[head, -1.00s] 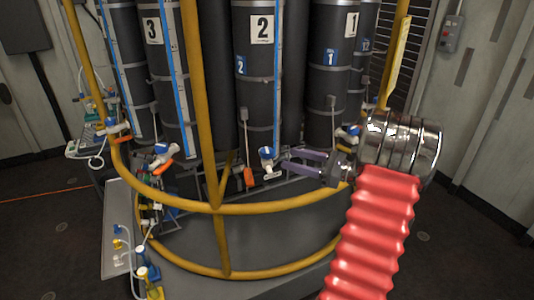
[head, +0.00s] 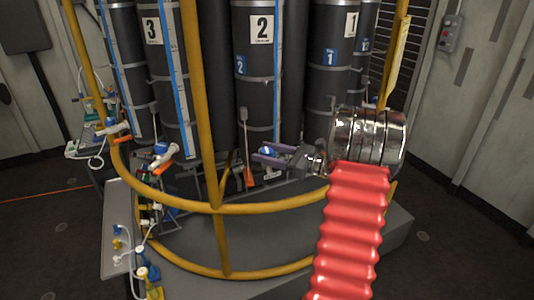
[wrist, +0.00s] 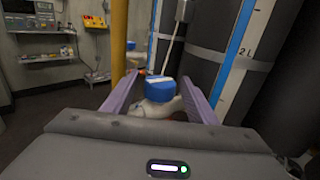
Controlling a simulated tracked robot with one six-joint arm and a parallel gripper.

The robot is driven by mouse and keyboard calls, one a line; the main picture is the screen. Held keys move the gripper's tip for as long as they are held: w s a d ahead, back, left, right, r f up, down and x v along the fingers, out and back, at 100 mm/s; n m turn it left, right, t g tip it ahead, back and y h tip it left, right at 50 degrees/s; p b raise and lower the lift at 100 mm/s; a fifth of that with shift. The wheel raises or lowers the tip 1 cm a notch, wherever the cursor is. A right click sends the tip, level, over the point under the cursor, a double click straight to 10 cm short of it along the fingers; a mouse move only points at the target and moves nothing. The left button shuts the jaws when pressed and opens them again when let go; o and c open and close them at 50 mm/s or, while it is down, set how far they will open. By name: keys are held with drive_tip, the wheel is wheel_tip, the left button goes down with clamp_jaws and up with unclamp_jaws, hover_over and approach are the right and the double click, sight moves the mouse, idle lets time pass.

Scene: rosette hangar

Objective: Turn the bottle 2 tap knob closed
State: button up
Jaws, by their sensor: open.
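Bottle 2 (head: 258,60) is the dark cylinder with the white "2" label, in the middle of the head view. Its tap knob (wrist: 160,90) is blue, on a white tap body (wrist: 156,108). In the wrist view the knob sits between my two purple fingers, with a gap on either side. My gripper (head: 257,156) is open around the knob, reaching in from the right in the head view. There the fingers largely hide the knob, and a little white of the tap shows below them.
A yellow rail (head: 210,207) curves in front of the bottles, with an upright post left of bottle 2. Bottle 3 (head: 153,70) and bottle 1 (head: 333,80) stand on either side. Another blue-and-white tap (head: 162,152) with an orange part is to the left.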

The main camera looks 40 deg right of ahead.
drive_tip(key=shift+c, duration=0.4)
drive_tip(key=c, duration=1)
drive_tip(key=shift+m+h, duration=0.4)
drive_tip(key=shift+h, duration=0.2)
drive_tip(key=shift+a+m+t+h, duration=0.1)
drive_tip(key=shift+m+t+h, duration=0.3)
drive_tip(key=shift+m+h, duration=0.85)
drive_tip(key=shift+m+t+h, duration=0.4)
drive_tip(key=shift+m+h, duration=0.35)
drive_tip(key=shift+h, duration=1)
drive_tip(key=shift+m+g+h, duration=0.4)
drive_tip(key=shift+m+h, duration=1.5)
drive_tip(key=shift+h, duration=1.1)
drive_tip(key=shift+m+h, duration=0.3)
drive_tip(key=shift+h, duration=0.1)
drive_tip(key=o, duration=1.1)
